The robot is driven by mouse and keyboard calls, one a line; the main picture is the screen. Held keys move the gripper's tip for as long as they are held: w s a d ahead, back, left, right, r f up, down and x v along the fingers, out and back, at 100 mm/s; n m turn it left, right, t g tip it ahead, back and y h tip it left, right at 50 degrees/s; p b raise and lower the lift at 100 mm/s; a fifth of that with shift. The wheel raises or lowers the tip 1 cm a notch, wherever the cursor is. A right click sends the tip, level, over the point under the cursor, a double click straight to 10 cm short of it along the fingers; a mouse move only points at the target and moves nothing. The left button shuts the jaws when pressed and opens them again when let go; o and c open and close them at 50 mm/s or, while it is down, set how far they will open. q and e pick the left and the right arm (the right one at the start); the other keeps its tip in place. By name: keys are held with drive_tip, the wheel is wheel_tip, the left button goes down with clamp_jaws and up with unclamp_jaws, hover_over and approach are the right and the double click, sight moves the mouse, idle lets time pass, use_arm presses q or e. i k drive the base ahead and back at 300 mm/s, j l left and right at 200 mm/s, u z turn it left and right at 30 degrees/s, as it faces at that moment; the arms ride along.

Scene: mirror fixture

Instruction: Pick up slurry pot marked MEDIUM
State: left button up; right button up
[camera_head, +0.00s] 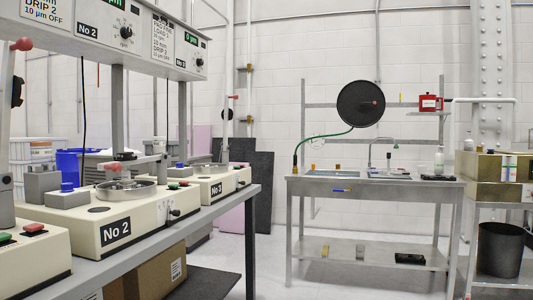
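No pot with a readable MEDIUM mark shows in the head view. A label on the panel above the polishing machines reads DRIP 2 and 10 µm OFF. Small items lie on and around the metal sink bench (375,183), including a pale bottle (439,160) at its right end. They are too small for me to read any marking. Neither of my grippers is in view.
A grey bench (219,215) with cream machines marked No 2 (115,232) and No 3 (216,188) fills the left. Brass-coloured boxes (480,165) stand on a rack at right above a dark bin (501,248). Open floor lies between the benches.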

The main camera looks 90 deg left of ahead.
sight(41, 152)
drive_tip(key=u, duration=4.15)
